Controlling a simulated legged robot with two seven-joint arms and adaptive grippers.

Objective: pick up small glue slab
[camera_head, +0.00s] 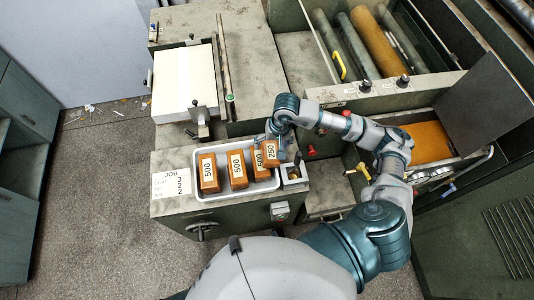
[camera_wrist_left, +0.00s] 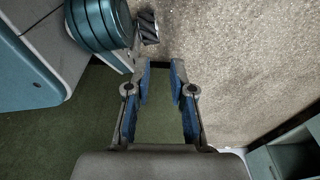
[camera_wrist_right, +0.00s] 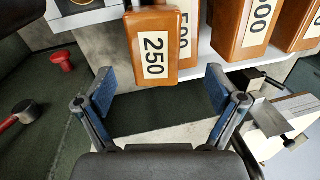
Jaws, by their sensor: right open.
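The small glue slab (camera_head: 271,154) is an orange-brown block labelled 250, at the right end of a white tray (camera_head: 221,193). In the right wrist view the small glue slab (camera_wrist_right: 153,72) stands just beyond the fingertips, roughly centred between them. My right gripper (camera_head: 275,141) is above the tray's right end; in its wrist view the right gripper (camera_wrist_right: 159,88) is open and empty. My left gripper (camera_wrist_left: 162,74) shows only in its own wrist view, with fingers apart and nothing between them, over bare floor.
Larger slabs labelled 500 stand left of the small slab, including a leftmost one (camera_head: 208,173) and a middle one (camera_head: 237,169). The nearest 500 slab (camera_wrist_right: 188,20) is close behind the small one. A job card (camera_head: 171,184) is left of the tray. A red knob (camera_wrist_right: 60,61) is nearby.

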